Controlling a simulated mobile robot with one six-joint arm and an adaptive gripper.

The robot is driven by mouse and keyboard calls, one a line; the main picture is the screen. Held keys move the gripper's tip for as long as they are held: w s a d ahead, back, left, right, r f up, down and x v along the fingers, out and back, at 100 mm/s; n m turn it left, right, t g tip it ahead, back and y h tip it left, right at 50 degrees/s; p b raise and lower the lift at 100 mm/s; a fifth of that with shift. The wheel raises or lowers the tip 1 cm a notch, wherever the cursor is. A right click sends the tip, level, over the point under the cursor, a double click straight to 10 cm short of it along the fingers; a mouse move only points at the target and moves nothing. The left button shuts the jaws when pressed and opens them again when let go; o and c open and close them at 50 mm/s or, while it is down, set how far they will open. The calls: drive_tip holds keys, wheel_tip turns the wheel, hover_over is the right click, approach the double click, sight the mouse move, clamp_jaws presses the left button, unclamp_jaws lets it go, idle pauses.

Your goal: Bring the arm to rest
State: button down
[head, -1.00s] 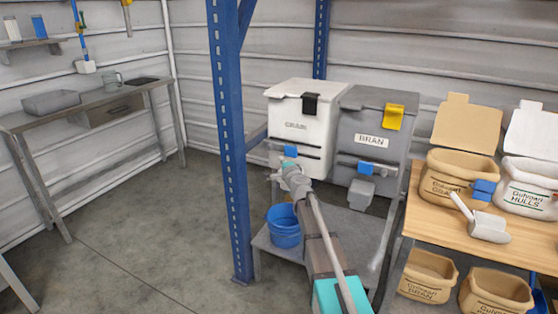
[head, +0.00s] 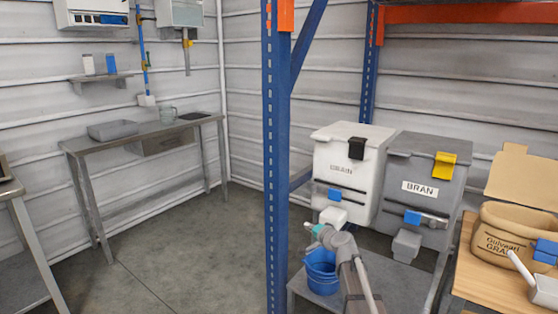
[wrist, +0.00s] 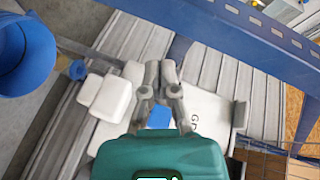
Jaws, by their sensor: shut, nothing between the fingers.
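My gripper (wrist: 160,70) shows in the wrist view in front of its teal body, with its two dark grey fingers together and nothing between them. In the head view my teal wrist part is small, beside the blue bucket and below the white bin (head: 342,180); the fingertips are hard to make out there. In the wrist view the white bin (wrist: 205,112) and its white spout (wrist: 105,95) lie behind the fingers. Whether anything touches them cannot be told.
A blue bucket (head: 321,272) stands on a grey stand beside my arm. A blue rack post (head: 275,170) rises close to the left. The grey BRAN bin (head: 425,180) and a wooden bench (head: 475,275) with a tan bag (head: 505,235) are right. Floor at left is clear.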

drive_tip(key=s+a+f+n+g+h, duration=0.1)
drive_tip(key=s+f+n+g, duration=0.3)
drive_tip(key=s, duration=0.5)
drive_tip(key=s+f+n+g+h, duration=0.1)
drive_tip(key=s+f+n+g, duration=0.25)
drive_tip(key=s+f, duration=0.4)
drive_tip(key=s+d+f+g+h, duration=0.1)
drive_tip(key=s+d+g+h, duration=0.25)
drive_tip(key=s, duration=0.45)
drive_tip(key=s+d+f+g+h, duration=0.1)
drive_tip(key=s+d+g+h, duration=0.2)
drive_tip(key=s, duration=0.5)
wheel_tip(320, 180, up, 32)
drive_tip(key=y+p, duration=0.1)
drive_tip(key=p, duration=3.1)
drive_tip(key=shift+w+d+n+p, duration=0.3)
drive_tip(key=shift+d+n+p, duration=0.05)
drive_tip(key=shift+p, duration=0.05)
drive_tip(key=shift+a+f, duration=0.1)
drive_tip(key=shift+f, duration=0.05)
